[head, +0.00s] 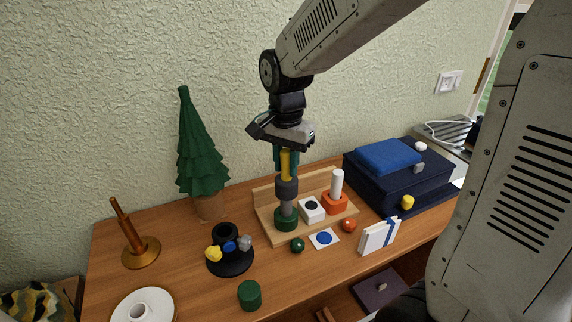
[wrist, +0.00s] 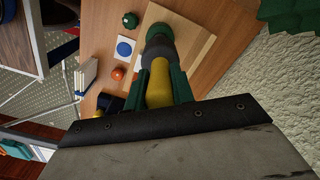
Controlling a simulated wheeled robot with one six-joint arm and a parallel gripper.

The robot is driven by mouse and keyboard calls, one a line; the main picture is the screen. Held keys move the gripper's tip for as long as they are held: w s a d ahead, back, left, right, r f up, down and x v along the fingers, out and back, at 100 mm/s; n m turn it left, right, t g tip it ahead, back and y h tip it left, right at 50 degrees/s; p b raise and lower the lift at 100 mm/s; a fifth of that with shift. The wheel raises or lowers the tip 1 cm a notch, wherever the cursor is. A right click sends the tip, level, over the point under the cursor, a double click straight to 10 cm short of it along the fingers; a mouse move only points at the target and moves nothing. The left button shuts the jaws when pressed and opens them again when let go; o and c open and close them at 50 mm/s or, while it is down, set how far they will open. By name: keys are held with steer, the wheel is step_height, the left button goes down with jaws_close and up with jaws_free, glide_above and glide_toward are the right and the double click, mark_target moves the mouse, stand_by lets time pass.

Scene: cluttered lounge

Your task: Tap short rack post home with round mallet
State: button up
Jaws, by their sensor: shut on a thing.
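My gripper (head: 286,157) points down over the rack and is shut on the yellow handle (head: 286,166) of the round mallet. The mallet's dark grey head (head: 287,189) hangs below, over a short grey post (head: 287,208) in a green socket (head: 286,222) at the left of the wooden rack (head: 264,206). Head and post look in line; I cannot tell if they touch. A white post (head: 337,182) stands in an orange socket (head: 334,205) at the right. In the wrist view my gripper (wrist: 161,85) holds the yellow handle (wrist: 159,88), and the head hides the post.
A white block with a dark hole (head: 312,212) sits between the sockets. A black stand (head: 229,262) is left; a navy case (head: 400,178) is right.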

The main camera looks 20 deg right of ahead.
mark_target(286, 150)
steer(key=shift+r, duration=0.15)
steer(key=shift+r, duration=3)
